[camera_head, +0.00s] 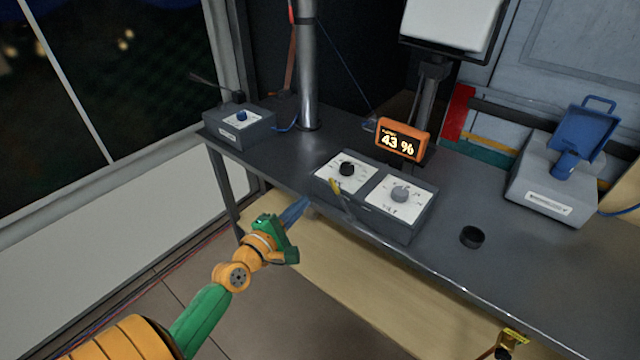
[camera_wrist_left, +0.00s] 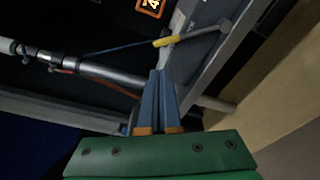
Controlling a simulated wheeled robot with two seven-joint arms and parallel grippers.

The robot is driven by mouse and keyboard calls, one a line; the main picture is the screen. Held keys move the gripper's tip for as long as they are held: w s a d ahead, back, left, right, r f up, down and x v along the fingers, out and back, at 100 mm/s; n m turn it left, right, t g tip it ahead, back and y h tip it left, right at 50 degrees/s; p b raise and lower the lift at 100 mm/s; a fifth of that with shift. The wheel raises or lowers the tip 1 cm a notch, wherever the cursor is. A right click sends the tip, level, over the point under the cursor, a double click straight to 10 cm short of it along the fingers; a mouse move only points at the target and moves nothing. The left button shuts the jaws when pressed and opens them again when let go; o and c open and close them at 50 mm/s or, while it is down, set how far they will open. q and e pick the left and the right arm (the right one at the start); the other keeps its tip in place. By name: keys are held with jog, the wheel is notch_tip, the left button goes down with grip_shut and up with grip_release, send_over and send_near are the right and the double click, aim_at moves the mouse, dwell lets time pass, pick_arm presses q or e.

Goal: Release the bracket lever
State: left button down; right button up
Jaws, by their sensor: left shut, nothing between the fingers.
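A lever with a yellow grip (camera_head: 336,188) and a grey rod stands at the desk's front edge, beside the two-dial box; I take it to be the bracket lever. In the left wrist view its yellow grip (camera_wrist_left: 168,41) lies just beyond my fingertips, and the rod runs up to the right. My left gripper (camera_head: 304,204) is shut and empty, left of the lever in the head view. Its blue fingers (camera_wrist_left: 162,75) are together and appear apart from the grip. The lever's mount is hard to make out. My right gripper is not in view.
The two-dial box (camera_head: 388,228) stands at the desk's front, with an orange display reading 43 % (camera_head: 403,139) behind it. A grey box with a blue knob (camera_head: 241,116) and a metal pole (camera_head: 308,75) are left. A blue lever unit (camera_head: 577,150) and a black ring (camera_head: 472,237) are right.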

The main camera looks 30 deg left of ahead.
aim_at(322, 184)
pick_arm(q)
jog(key=w, duration=0.5)
jog(key=w+b, duration=0.1)
jog(key=w, duration=0.2)
jog(key=shift+w+a+f, duration=0.25)
jog(key=shift+w+f, duration=0.05)
jog(key=shift+w, duration=0.05)
jog(key=shift+r, duration=0.1)
jog(key=shift+d+r+m+p, duration=0.2)
jog(key=shift+d+m+p, duration=0.05)
jog(key=shift+m+p, duration=0.15)
